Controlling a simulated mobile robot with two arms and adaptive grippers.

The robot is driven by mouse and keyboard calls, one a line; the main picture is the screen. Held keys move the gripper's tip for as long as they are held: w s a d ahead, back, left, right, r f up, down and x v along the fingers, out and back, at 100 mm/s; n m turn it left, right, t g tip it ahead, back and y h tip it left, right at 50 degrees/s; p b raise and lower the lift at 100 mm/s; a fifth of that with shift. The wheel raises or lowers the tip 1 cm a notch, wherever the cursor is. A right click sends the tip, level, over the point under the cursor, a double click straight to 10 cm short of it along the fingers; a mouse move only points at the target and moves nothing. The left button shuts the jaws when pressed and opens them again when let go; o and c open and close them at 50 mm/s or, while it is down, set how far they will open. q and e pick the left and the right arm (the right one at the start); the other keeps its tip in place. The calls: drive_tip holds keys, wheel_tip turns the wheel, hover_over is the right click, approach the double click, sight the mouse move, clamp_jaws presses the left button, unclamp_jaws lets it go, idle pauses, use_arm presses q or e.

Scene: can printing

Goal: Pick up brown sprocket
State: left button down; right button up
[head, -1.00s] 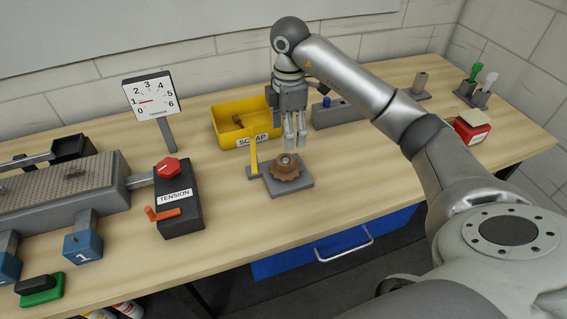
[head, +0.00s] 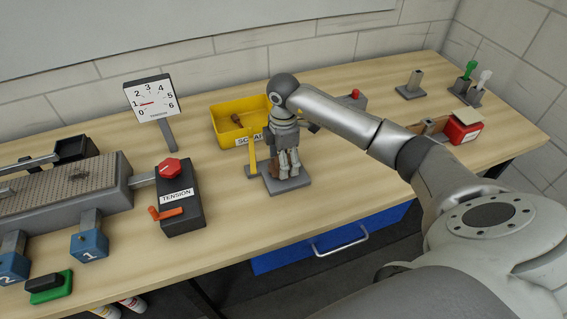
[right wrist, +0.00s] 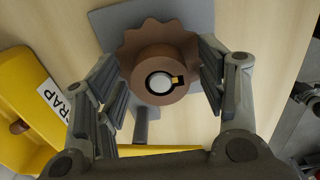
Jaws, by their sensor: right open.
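The brown sprocket (right wrist: 133,60) sits on a square grey plate (head: 297,186), which also shows in the right wrist view (right wrist: 195,17). A light round post end with a small yellow and black mark shows in its raised hub. My right gripper (head: 288,172) points down over the plate and hides most of the sprocket in the head view. In the right wrist view its open fingers (right wrist: 160,58) stand on either side of the hub, with gaps visible. My left gripper is not in view.
A yellow scrap bin (head: 222,118) with a small brown part inside stands behind the plate. A black tension box (head: 181,212) is farther left. The bench is clear to the plate's right.

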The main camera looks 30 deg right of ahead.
drive_tip(key=shift+c, duration=0.4)
drive_tip(key=c, duration=1.1)
wheel_tip(320, 180, up, 10)
drive_tip(key=shift+f+b, duration=0.1)
drive_tip(key=shift+b, duration=1.05)
drive_tip(key=shift+r+p, duration=1.6)
drive_tip(key=shift+r, duration=0.6)
